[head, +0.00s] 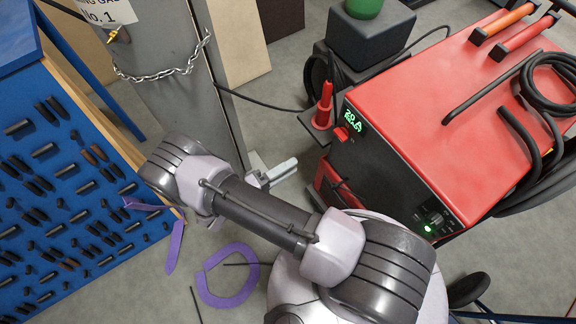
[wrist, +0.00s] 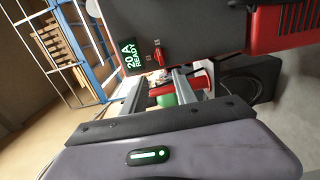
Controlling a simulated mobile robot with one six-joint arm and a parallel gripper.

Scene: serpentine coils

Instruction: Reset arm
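My gripper (head: 280,171) shows in the head view beyond my bent arm, low between the grey post and the red machine. In the wrist view its two grey fingers (wrist: 206,80) stand apart, with nothing held between them. A red torch-like handle (head: 323,106) stands upright in a holder at the machine's side, apart from my gripper. In the wrist view, red and green shapes show behind the fingers. My forearm hides part of the floor and the gripper's base.
The red welding machine (head: 455,110) with a lit green display is on the right. A blue panel (head: 60,200) with dark pegs is on the left. Purple pieces (head: 228,297) lie below. Black cables cross the floor.

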